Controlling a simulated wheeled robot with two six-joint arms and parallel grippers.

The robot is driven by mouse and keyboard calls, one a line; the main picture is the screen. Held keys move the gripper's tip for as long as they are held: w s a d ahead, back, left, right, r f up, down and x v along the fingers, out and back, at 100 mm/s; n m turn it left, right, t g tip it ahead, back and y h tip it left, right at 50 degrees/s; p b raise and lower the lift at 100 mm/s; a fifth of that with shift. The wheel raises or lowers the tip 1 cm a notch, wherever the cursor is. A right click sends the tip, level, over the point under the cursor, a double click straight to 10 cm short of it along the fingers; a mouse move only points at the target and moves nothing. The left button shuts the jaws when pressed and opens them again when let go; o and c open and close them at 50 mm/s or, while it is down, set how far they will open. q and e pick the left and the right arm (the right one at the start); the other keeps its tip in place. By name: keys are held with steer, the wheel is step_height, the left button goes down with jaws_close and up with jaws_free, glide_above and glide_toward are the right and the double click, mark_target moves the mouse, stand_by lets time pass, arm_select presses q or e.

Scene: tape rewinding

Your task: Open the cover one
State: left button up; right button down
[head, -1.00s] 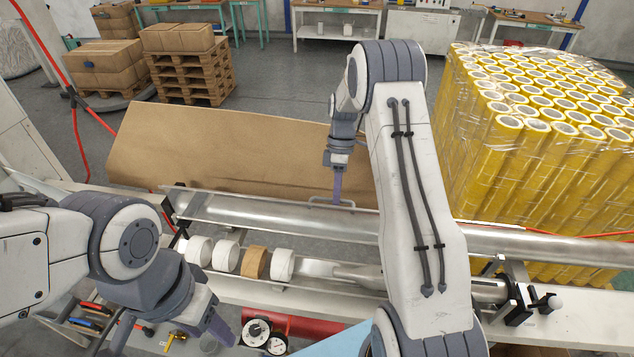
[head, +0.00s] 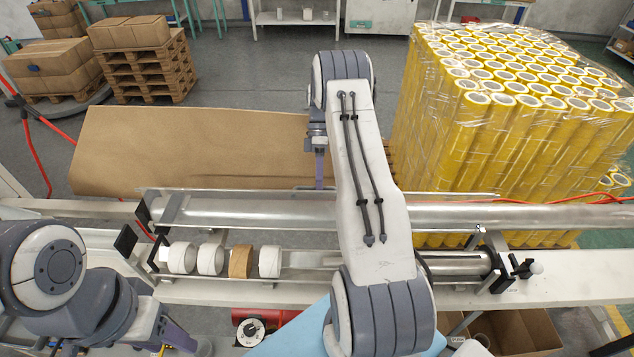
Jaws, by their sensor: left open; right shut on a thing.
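The machine's long clear cover (head: 450,193) has its upper edge running behind the metal roller. It is see-through, so how far it stands open is hard to tell. My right gripper (head: 319,184) reaches over the machine to that far edge and is shut on the cover's handle there, the grip itself small and partly hidden. My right arm hides the middle of the cover. My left gripper (head: 180,342) is open and low at the bottom left, in front of the machine and apart from the cover. Its fingertips are only partly visible.
White rolls (head: 181,258) and a brown roll (head: 240,262) sit on the machine's shaft. A brown paper sheet (head: 190,150) stands behind. Wrapped yellow rolls (head: 500,130) stand at the back right. A red gauge unit (head: 250,330) is below the machine's front.

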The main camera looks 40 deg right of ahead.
steer(key=c, duration=1.1)
jaws_free()
steer(key=shift+w+d+f, duration=0.3)
steer(key=shift+w, duration=0.1)
steer(key=shift+o, duration=1.1)
steer(key=shift+w+d, duration=0.15)
steer(key=shift+r, duration=0.1)
steer(key=v, duration=1)
steer(key=shift+r+b, duration=0.25)
steer(key=shift+b, duration=0.2)
